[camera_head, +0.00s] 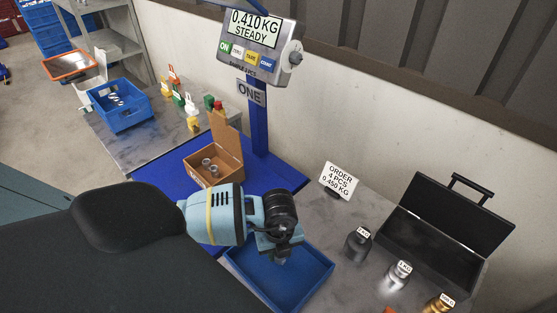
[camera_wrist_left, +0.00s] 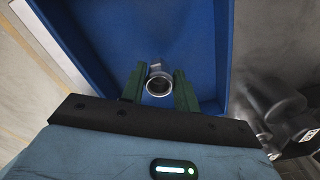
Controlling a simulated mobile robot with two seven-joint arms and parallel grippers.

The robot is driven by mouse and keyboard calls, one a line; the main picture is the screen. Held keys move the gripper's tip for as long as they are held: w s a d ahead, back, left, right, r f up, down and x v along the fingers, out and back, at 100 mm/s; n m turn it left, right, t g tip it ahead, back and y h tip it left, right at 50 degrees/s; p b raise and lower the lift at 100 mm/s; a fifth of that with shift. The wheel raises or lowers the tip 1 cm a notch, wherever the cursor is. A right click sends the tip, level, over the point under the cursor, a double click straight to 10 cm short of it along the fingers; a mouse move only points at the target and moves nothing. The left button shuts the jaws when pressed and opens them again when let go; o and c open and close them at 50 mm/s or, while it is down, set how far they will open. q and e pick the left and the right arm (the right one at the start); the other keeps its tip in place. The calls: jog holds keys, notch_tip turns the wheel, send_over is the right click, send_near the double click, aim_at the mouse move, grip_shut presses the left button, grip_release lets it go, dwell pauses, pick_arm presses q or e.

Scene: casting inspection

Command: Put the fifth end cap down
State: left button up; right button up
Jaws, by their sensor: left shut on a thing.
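My left gripper (camera_head: 283,257) points down over the blue tray (camera_head: 312,290). In the left wrist view its green fingers (camera_wrist_left: 158,92) are shut on a grey metal end cap (camera_wrist_left: 158,86), whose round open end faces the camera. The tray's blue floor (camera_wrist_left: 125,35) lies beyond it; I cannot tell whether the cap touches it. A grey metal shape just past the cap may be part of it or another cap. An open cardboard box (camera_head: 228,160) holds a few grey end caps (camera_head: 207,163). The scale display (camera_head: 254,28) reads 0.410 KG STEADY. My right gripper is not in view.
An order card (camera_head: 338,178) reads 4 PCS, 0.450 KG. A dark weight (camera_head: 357,246), a silver weight (camera_head: 395,277) and a brass weight (camera_head: 438,304) stand right of the tray, before an open black case (camera_head: 436,245). A blue bin (camera_head: 121,108) sits at the left.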

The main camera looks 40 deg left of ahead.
pick_arm(q)
notch_tip(320, 180, down, 3)
jog(key=shift+s+r, duration=0.15)
jog(key=o, duration=1)
jog(key=shift+a, duration=0.1)
notch_tip(320, 180, up, 11)
jog(key=shift+f+p, duration=0.2)
jog(key=shift+p, duration=0.45)
jog(key=shift+r, duration=0.75)
